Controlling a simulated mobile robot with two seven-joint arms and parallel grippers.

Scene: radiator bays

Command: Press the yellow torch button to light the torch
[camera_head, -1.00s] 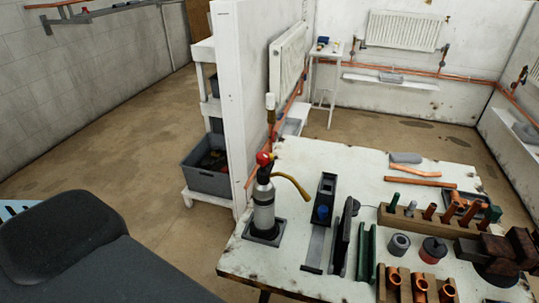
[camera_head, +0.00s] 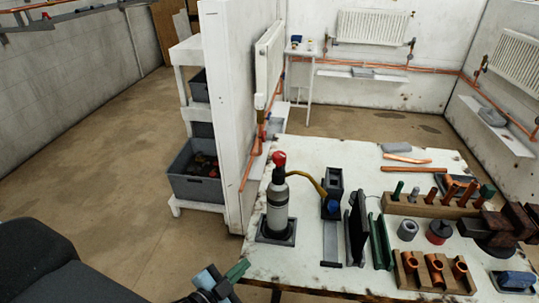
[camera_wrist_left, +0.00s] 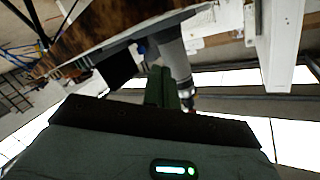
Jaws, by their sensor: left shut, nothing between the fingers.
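The torch (camera_head: 277,212) stands upright in a dark square base at the near left of the white table. It has a grey cylinder, a red top and a curved yellow-brass tube reaching right. I cannot make out a separate yellow button. My left gripper (camera_head: 240,269) is shut and empty, low in the head view, left of and below the torch, apart from it. Its green fingers show in the left wrist view (camera_wrist_left: 161,88), in front of a grey cylinder that looks like the torch (camera_wrist_left: 175,58). My right gripper is not in view.
The table (camera_head: 330,150) also holds a dark stand (camera_head: 332,190), upright dark and green plates, a wooden rack of copper pieces (camera_head: 432,272) and a dark brown block-like device (camera_head: 510,222). A white wall end (camera_head: 225,120) rises behind the torch. A grey crate (camera_head: 195,172) sits left of it.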

